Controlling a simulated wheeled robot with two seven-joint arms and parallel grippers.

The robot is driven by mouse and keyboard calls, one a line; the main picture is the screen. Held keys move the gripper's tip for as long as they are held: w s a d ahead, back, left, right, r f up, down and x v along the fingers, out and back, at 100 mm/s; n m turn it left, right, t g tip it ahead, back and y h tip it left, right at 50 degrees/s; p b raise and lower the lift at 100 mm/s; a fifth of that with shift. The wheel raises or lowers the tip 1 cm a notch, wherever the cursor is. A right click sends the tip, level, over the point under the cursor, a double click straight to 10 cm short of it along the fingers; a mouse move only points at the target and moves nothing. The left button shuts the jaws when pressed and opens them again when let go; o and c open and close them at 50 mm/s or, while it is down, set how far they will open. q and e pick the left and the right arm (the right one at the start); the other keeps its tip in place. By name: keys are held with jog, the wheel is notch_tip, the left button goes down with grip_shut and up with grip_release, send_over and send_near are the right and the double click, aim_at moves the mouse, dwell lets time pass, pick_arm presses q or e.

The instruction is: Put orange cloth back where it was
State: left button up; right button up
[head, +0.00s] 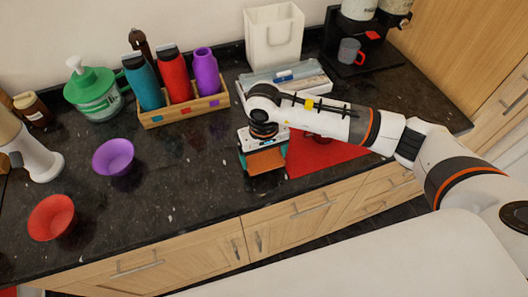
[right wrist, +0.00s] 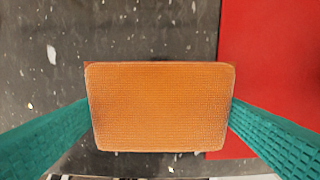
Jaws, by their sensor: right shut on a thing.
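The orange cloth (right wrist: 160,105) is a flat, textured rectangle held between the two teal fingers of my right gripper in the right wrist view. In the head view the cloth (head: 266,161) shows below the right gripper (head: 265,162), near the counter's front edge and just left of a red mat (head: 318,156). In the right wrist view the red mat (right wrist: 270,60) lies to the right, partly behind the cloth. I cannot tell whether the cloth touches the counter. My left gripper is not in view.
The dark speckled counter (head: 190,170) is clear left of the gripper. A wooden box (head: 155,119) with several bottles, a purple bowl (head: 113,156) and a red bowl (head: 52,217) stand left. A white bin (head: 272,38), a tray (head: 310,78) and a coffee machine (head: 345,65) stand behind.

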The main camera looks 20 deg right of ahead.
aim_at(264, 157)
jog(key=shift+f+b, duration=0.5)
jog(key=shift+b, duration=0.2)
jog(key=o, duration=0.6)
jog(key=shift+r, duration=0.1)
jog(key=shift+r+p, duration=0.45)
jog(key=shift+p, duration=0.25)
jog(key=shift+r, duration=0.3)
jog(key=shift+r+b, duration=1.95)
jog(key=shift+r, duration=3.75)
